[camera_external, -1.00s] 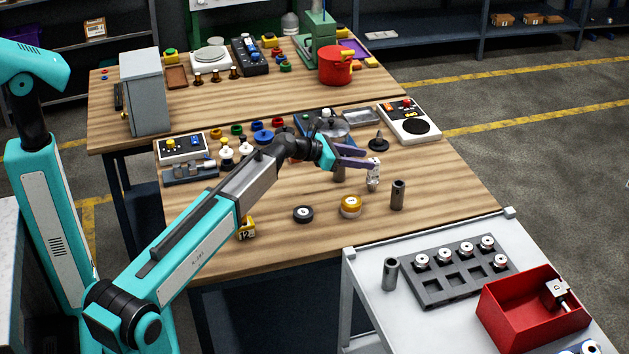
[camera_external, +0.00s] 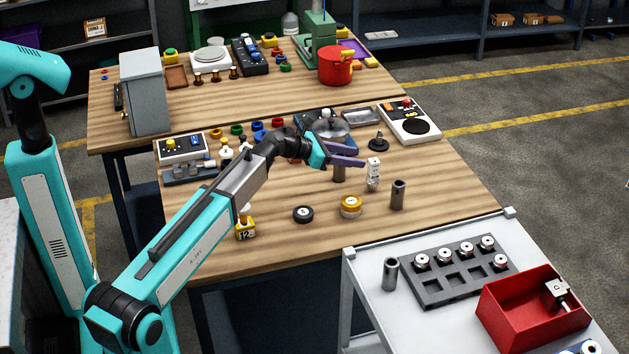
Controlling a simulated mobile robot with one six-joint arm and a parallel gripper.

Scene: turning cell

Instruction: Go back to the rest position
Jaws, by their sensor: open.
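My gripper (camera_external: 345,154) is over the middle of the near wooden table, with its purple fingers pointing right. It is open, and I see nothing held between the fingers. A small white block with dark markings (camera_external: 374,172) stands upright on the table just right of the fingertips, apart from them. A dark grey cylinder (camera_external: 339,172) stands partly hidden below the fingers. My arm reaches in from the lower left and covers part of the table's left side.
A control box (camera_external: 408,122) is at the back right. A grey cart (camera_external: 360,285) with a red bin (camera_external: 532,322) stands at the front right.

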